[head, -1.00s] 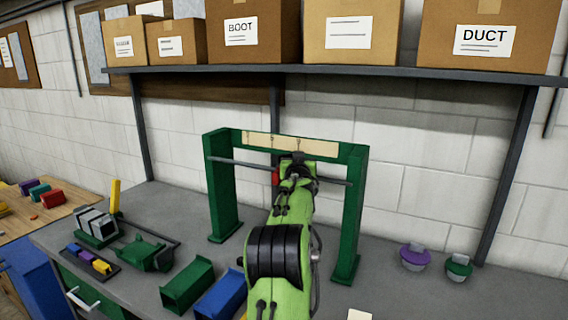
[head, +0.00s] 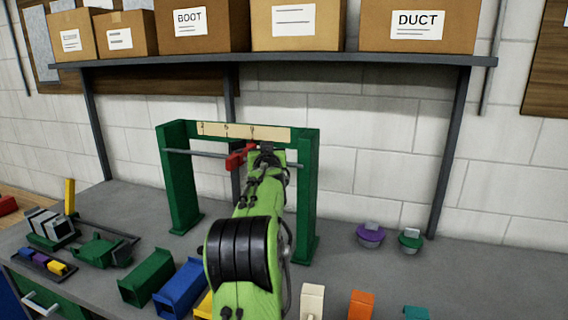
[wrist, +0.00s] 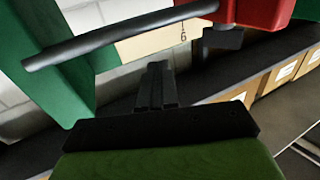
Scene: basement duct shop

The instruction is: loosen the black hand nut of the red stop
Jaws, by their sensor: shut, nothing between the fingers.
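The red stop (head: 236,160) sits on a dark grey rod (head: 190,153) that spans a green frame (head: 181,185), below a pale marked scale (head: 240,131). In the wrist view the red stop (wrist: 262,12) is at the top right, with the rod (wrist: 120,38) running left from it. A dark piece (wrist: 228,39) shows under the stop; I cannot tell whether it is the black hand nut. My gripper (wrist: 155,72) is shut and empty, apart from the stop and the rod in the wrist view. In the head view my arm hides its fingertips.
Green (head: 146,277) and blue (head: 180,289) channel pieces lie on the bench left of my arm. Purple (head: 370,236) and green (head: 410,242) knobbed pieces stand to the right. A shelf (head: 300,60) with cardboard boxes hangs above. The bench right of the frame is mostly clear.

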